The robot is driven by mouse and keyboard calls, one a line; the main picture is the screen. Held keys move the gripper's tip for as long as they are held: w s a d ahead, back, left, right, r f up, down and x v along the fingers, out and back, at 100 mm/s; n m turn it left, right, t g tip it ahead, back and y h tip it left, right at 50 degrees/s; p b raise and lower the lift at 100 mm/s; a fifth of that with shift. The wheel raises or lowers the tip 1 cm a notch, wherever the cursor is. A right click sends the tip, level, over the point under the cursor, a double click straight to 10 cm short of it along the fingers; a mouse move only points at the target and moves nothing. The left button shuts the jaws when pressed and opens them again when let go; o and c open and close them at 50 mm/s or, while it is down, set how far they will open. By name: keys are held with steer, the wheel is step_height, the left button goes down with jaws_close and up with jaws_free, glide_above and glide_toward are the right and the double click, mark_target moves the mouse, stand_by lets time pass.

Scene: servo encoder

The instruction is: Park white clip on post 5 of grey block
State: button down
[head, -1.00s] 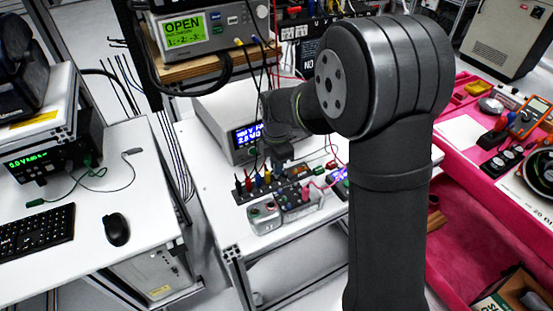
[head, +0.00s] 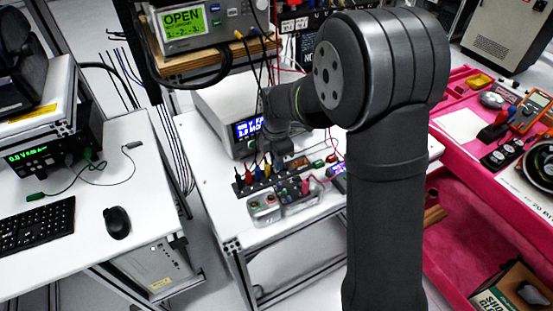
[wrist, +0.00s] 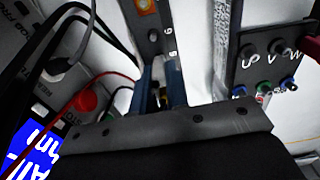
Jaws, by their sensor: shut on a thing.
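The grey block looks like a long dark strip (head: 249,188) on the white bench, with a row of coloured clips or plugs along it. In the wrist view its numbered face (wrist: 157,40) runs down between my fingers, with a "6" legible. My gripper (head: 283,160) is low over the strip, to the right of the blue plug. In the wrist view my gripper's two blue fingers (wrist: 160,85) point at the strip and are shut on a small, mostly hidden thing, taken as the white clip. I cannot tell whether it touches a post.
A terminal box (head: 264,209) stands in front of the strip. A dark panel marked U, V, W (wrist: 268,58) is close to the right of my fingers. Black cables and a red lead (wrist: 85,102) lie to the left, near a bench meter (head: 222,110).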

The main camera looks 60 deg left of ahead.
steer(key=shift+f, duration=0.15)
stand_by(0.8)
steer(key=c, duration=1.3)
jaws_free()
steer(key=shift+c, duration=0.2)
steer(key=shift+r, duration=3.5)
